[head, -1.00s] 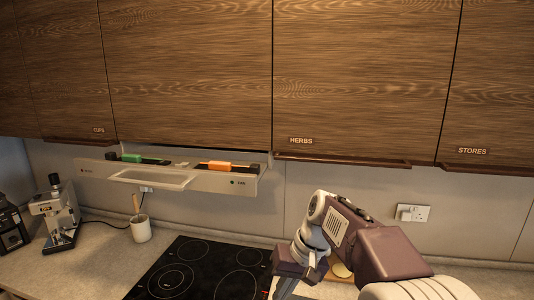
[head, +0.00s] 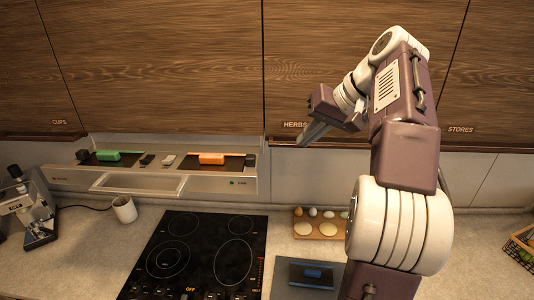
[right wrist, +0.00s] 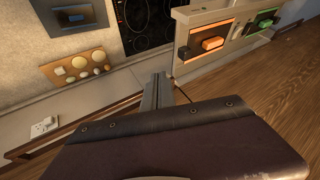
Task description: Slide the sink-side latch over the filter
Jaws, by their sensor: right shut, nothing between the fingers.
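The hood (head: 215,185) under the wall cupboards holds an orange latch block (head: 212,159) on its right side and a green latch block (head: 108,155) on its left side, each on a dark strip. A pale rectangular frame (head: 138,190), perhaps the filter, is at the front middle. I cannot tell which latch is sink-side. My right gripper (head: 303,143) is shut and empty, in front of the cupboards to the right of the orange latch and apart from it. In the right wrist view its fingers (right wrist: 157,88) point toward the hob, with the orange latch (right wrist: 212,43) to their right.
The hob (head: 195,255) lies below the hood. A board with eggs (head: 320,229) and a dark scale-like tray (head: 300,280) sit right of it. A white mug (head: 124,209) and coffee machine (head: 32,215) stand left. Cupboard handle rails (head: 285,143) project near my gripper.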

